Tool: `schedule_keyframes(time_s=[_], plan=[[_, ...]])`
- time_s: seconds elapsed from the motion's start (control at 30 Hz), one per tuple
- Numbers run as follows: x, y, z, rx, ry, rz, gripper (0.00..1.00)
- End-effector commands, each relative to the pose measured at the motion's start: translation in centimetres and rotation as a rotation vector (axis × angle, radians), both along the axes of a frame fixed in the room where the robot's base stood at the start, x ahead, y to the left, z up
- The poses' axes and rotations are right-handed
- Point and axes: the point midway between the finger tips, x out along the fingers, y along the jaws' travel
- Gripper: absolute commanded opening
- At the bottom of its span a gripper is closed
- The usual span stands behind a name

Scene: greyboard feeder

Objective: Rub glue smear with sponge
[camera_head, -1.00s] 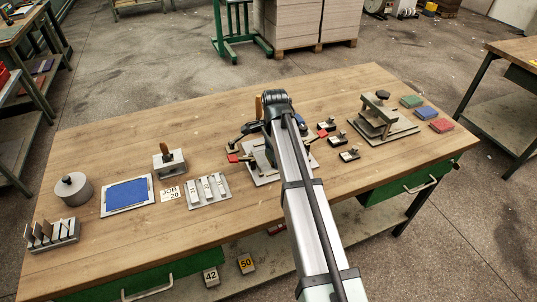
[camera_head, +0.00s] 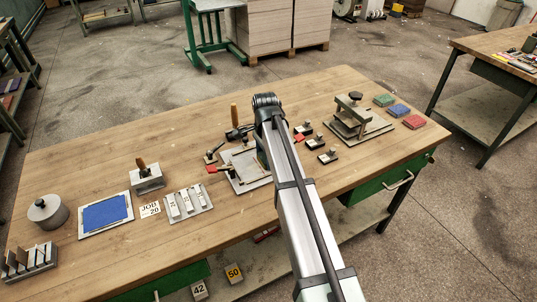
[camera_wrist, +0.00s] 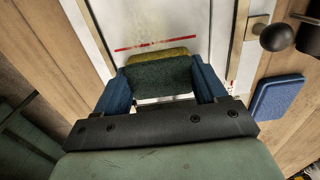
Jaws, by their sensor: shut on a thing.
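My gripper (camera_wrist: 161,70) is shut on a sponge (camera_wrist: 160,76) with a dark green body and a yellow layer along its far edge. The blue fingers press its two sides. The sponge is over a white board (camera_wrist: 108,12); I cannot tell whether it touches. A faint yellowish smear (camera_wrist: 150,24) shows on the board beyond the sponge, past a thin red line (camera_wrist: 155,43). In the head view the board lies in a framed fixture (camera_head: 238,181) with red-tipped clamps, partly behind my arm. The gripper and sponge are hidden there.
A black knob (camera_wrist: 274,37) stands right of the board, near a blue pad (camera_wrist: 277,98). Small toggle blocks (camera_head: 315,143) and a press (camera_head: 354,115) stand right of my arm. A slotted grey tray (camera_head: 187,203) lies left.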

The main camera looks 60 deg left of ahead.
Motion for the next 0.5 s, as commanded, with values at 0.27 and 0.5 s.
schedule_keyframes(time_s=[0.27,0.5], plan=[[-2.7,-0.1,-0.1,0.0,0.001,0.002,0.42],[-4.9,0.0,0.0,0.0,0.001,0.002,0.42]])
